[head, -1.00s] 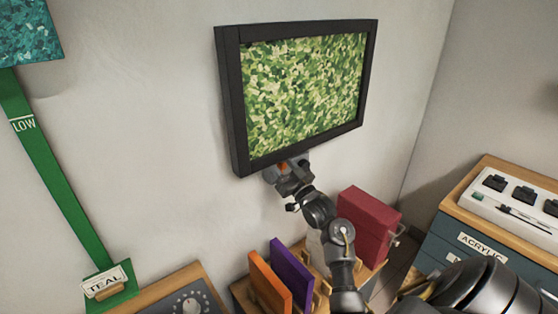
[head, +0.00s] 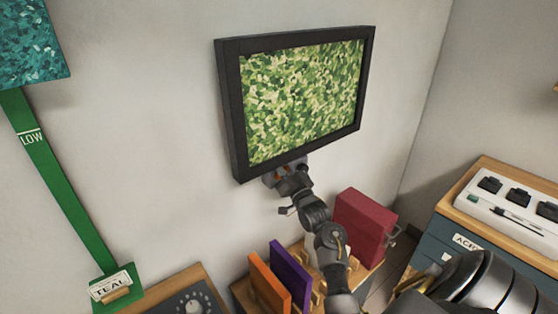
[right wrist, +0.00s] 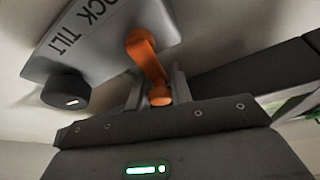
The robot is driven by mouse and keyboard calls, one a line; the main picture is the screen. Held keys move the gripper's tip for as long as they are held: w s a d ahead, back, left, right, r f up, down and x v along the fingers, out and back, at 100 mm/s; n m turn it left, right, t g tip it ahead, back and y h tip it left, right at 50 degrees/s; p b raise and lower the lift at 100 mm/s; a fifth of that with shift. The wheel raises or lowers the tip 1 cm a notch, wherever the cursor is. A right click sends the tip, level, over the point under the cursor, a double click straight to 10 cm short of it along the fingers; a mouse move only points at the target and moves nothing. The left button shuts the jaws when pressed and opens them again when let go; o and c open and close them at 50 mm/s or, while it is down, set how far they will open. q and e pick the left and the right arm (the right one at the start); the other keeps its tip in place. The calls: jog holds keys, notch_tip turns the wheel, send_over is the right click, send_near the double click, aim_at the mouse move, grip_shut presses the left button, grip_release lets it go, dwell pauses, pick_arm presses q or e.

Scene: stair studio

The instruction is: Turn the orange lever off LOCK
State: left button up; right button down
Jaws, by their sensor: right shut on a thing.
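The orange lever (right wrist: 148,62) shows in the right wrist view, on a grey plate (right wrist: 95,45) with partly cut-off lettering that reads "OCK" and "TILT". My right gripper (right wrist: 158,92) is shut on the lever's lower end, with a finger on either side of it. In the head view my right gripper (head: 287,178) is at the lower edge of the black-framed green picture (head: 305,100), and only small bits of orange show there. My left gripper is not in view.
Below my right arm stand a red box (head: 364,226), a purple panel (head: 290,272) and an orange panel (head: 268,286). A cabinet (head: 500,215) stands at right.

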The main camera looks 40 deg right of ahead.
jog(key=shift+d+r+m, duration=0.1)
jog(key=shift+d+m, duration=0.05)
jog(key=shift+m, duration=0.45)
jog(key=shift+h, duration=0.4)
jog(key=c, duration=1.3)
grip_release()
jog(key=shift+d, duration=0.1)
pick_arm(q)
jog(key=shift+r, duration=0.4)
pick_arm(e)
jog(key=shift+o, duration=0.2)
jog(key=shift+f, duration=0.2)
